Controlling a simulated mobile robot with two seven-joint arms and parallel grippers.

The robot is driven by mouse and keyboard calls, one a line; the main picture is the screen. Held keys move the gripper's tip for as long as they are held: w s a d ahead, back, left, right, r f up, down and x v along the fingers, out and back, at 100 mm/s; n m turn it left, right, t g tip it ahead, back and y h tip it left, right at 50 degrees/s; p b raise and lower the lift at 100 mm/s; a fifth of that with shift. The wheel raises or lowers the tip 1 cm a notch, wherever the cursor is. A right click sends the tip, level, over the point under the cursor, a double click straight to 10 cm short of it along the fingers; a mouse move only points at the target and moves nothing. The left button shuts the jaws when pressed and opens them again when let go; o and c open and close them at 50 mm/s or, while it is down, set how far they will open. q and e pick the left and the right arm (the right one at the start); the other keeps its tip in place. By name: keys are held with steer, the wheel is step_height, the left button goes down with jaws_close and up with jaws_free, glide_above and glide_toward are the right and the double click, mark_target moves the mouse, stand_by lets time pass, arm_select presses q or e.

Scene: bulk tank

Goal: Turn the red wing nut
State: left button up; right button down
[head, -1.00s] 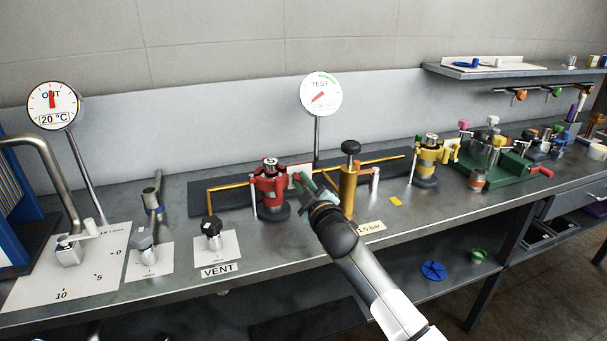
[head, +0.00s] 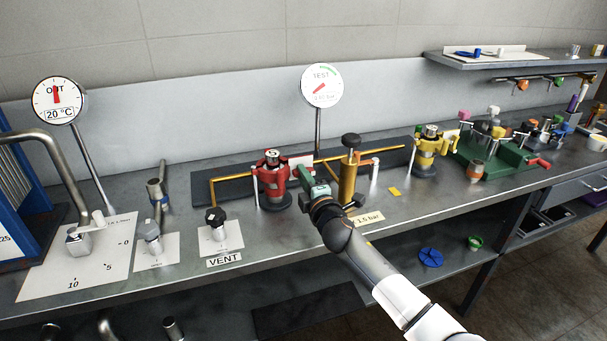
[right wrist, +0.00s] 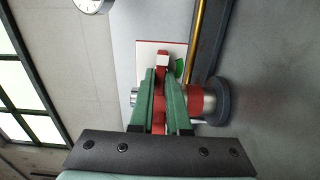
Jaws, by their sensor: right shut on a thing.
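The red clamp unit (head: 271,181) stands upright on a dark round base on the bench, left of the brass pump. In the right wrist view its red body (right wrist: 204,101) lies sideways. The red wing nut (right wrist: 160,102) is mostly hidden between the green fingers of my right gripper (right wrist: 162,75); a red and pale end shows beyond the tips. My right gripper (head: 303,174) is shut on it at the right side of the red unit in the head view. My left gripper is not in view.
The brass pump (head: 348,178) with a black knob stands just right of my gripper. A yellow clamp unit (head: 426,153) stands farther right. The TEST gauge (head: 322,86) rises behind. The VENT valve (head: 215,217) is at the front left.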

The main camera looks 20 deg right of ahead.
stand_by(0.5)
steer(key=c, duration=1.2)
jaws_free()
steer(key=shift+o, duration=0.2)
steer(key=shift+s, duration=0.1)
steer(key=s, duration=1.2)
steer(key=shift+s+d+p, duration=0.15)
steer(key=shift+d+p, duration=0.15)
steer(key=shift+p, duration=0.15)
